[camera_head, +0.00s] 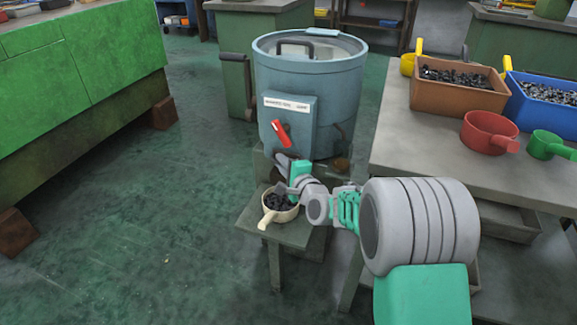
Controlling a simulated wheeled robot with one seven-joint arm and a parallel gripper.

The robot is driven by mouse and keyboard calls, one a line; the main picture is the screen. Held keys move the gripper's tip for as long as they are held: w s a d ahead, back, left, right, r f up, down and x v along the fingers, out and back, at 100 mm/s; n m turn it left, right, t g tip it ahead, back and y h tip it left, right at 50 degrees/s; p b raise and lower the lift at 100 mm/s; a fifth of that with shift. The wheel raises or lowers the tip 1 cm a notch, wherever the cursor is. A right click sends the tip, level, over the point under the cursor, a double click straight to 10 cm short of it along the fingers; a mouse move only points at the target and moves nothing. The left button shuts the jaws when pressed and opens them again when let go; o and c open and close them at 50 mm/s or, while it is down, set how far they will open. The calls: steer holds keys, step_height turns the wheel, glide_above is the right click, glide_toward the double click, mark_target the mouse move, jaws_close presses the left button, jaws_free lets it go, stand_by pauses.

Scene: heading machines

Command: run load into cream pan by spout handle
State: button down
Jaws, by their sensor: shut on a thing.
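The blue-grey drum machine (345,85) stands in the middle with a label on its front box. The red spout handle (281,133) slants across that front box. My gripper (284,159) is at the lower end of the handle, shut on it; the fingertips are small and partly hidden. The cream pan (267,216) sits upright on a small stand below, its handle pointing to the lower left. Dark load (281,202) lies in the pan. The spout mouth is hidden behind my gripper and wrist.
At right, a grey table (415,135) bears an orange bin (455,95) and a blue bin (545,115) of dark parts, a red pan (488,132) and a green pan (548,145). A green cabinet (80,60) stands left. The floor between is clear.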

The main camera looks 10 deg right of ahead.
steer(key=c, duration=1.8)
jaws_free()
steer(key=shift+w+d+r, duration=0.1)
steer(key=shift+w+r, duration=0.05)
steer(key=shift+r, duration=0.05)
steer(key=shift+o, duration=0.2)
steer(key=f+p+v, duration=0.1)
steer(key=p+v, duration=0.1)
steer(key=v, duration=0.5)
steer(key=shift+s+r, duration=0.3)
steer(key=shift+s, duration=0.15)
steer(key=shift+r, duration=0.1)
